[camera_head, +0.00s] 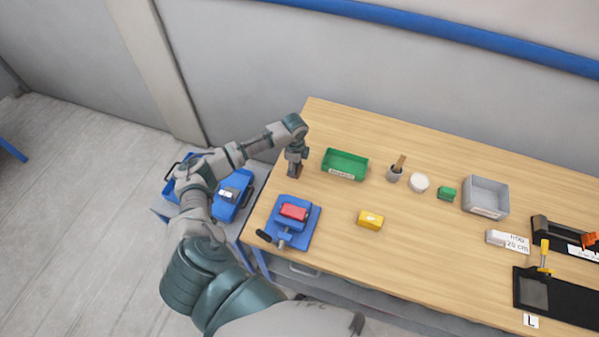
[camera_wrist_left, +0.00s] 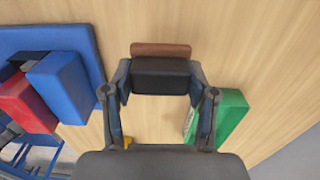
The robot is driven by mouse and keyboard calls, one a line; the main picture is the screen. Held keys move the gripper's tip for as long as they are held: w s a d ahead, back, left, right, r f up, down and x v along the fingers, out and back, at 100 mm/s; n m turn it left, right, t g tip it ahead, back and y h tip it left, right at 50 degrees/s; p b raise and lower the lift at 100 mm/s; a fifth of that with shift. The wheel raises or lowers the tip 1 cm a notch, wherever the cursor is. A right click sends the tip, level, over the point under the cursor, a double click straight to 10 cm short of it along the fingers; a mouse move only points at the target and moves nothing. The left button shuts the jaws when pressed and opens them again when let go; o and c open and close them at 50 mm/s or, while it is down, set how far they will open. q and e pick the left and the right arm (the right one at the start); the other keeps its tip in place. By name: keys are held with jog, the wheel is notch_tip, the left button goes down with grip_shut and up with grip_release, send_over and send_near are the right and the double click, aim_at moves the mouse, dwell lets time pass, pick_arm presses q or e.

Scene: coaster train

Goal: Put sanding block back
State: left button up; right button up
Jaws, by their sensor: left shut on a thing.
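My left gripper (camera_head: 294,157) is at the left end of the workbench, just left of the green bin. In the left wrist view the left gripper (camera_wrist_left: 160,82) is shut on a block with a black body and a brown face, which looks like the sanding block (camera_wrist_left: 160,66). In the head view only a small brown part of the sanding block (camera_head: 294,171) shows below the fingers. I cannot tell whether it touches the bench. My right gripper is not in view.
A green bin (camera_head: 345,174) is right of the gripper. A blue vise (camera_head: 291,229) with a red block (camera_head: 294,211) is in front. A yellow block (camera_head: 370,220), a brush cup (camera_head: 394,174) and a grey bin (camera_head: 486,211) stand further right. The bench (camera_head: 420,260) has a clear middle front.

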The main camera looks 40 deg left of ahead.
aim_at(298, 173)
pick_arm(q)
jog(key=shift+w+d+f, duration=0.15)
jog(key=shift+d+f, duration=0.3)
jog(key=shift+f, duration=0.25)
notch_tip(298, 173, down, 2)
jog(key=shift+f, duration=0.65)
jog(key=shift+a+f, duration=0.15)
jog(key=shift+a, duration=0.25)
jog(key=o, duration=0.9)
jog(key=shift+a, duration=0.2)
jog(key=shift+c, duration=0.2)
jog(key=shift+o, duration=1.3)
jog(key=shift+f, duration=0.1)
jog(key=shift+d, duration=0.1)
jog(key=shift+d+r, duration=0.3)
notch_tip(298, 173, up, 6)
jog(key=shift+w, duration=0.1)
jog(key=r, duration=0.3)
jog(key=r+b, duration=0.1)
jog(key=r, duration=0.1)
jog(key=shift+a, duration=0.35)
jog(key=shift+d+r, duration=0.15)
jog(key=shift+r, duration=0.2)
jog(key=shift+d, duration=0.15)
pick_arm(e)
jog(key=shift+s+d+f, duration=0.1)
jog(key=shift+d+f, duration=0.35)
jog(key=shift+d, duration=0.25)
